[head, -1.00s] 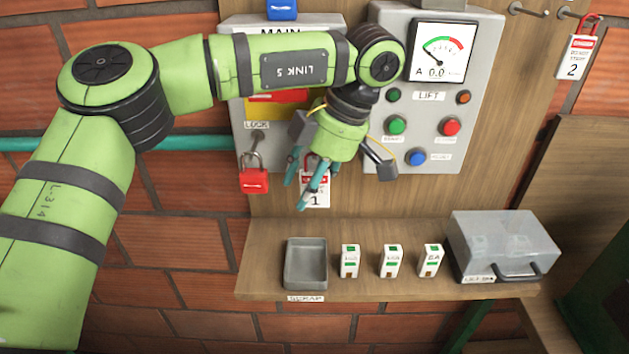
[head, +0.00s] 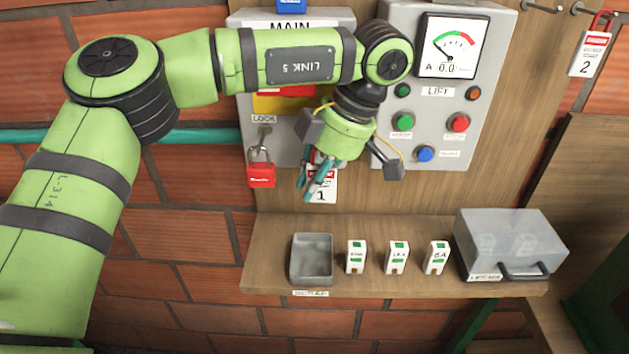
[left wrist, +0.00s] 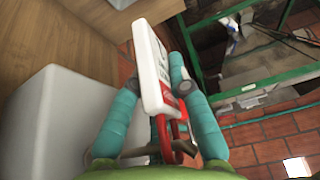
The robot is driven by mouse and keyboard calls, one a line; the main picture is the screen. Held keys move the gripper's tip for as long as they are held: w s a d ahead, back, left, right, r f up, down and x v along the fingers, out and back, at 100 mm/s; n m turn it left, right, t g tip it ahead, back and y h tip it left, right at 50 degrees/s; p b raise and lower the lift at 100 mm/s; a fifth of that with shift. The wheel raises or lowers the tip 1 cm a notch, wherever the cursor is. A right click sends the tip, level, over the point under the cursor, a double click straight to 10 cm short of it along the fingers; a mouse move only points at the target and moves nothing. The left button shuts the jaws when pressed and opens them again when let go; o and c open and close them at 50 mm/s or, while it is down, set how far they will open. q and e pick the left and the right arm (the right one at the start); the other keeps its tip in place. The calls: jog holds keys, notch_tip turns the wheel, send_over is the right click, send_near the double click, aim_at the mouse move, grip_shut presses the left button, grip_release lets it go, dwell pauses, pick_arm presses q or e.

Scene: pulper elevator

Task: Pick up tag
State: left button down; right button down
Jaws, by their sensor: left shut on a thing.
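The white tag marked 1 (head: 322,196), with a red top, is at the lower edge of the MAIN panel, partly hidden by my left gripper. My left gripper (head: 313,188) is shut on this tag, its teal fingers close together. In the left wrist view the tag (left wrist: 150,68) is edge-on between the fingers of the left gripper (left wrist: 155,82), with its red loop towards the palm. A second tag marked 2 (head: 589,54) hangs from a hook at the upper right. My right gripper is not in view.
A red padlock (head: 261,175) hangs left of the tag. The LIFT panel (head: 440,120) is to the right. The shelf (head: 380,287) below holds a grey scrap tray (head: 312,260), several small white blocks (head: 397,257) and a clear-lidded box (head: 508,240).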

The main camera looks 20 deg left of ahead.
pick_arm(q)
jog(key=shift+s+d+r+b, duration=0.1)
jog(key=shift+s+r+b, duration=0.15)
jog(key=shift+s+b, duration=0.1)
jog(key=s+d+r+b, duration=0.2)
jog(key=s+r, duration=0.5)
jog(key=s, duration=0.5)
jog(key=shift+s+d+b, duration=0.2)
jog(key=shift+d+b, duration=0.15)
jog(key=shift+d, duration=0.4)
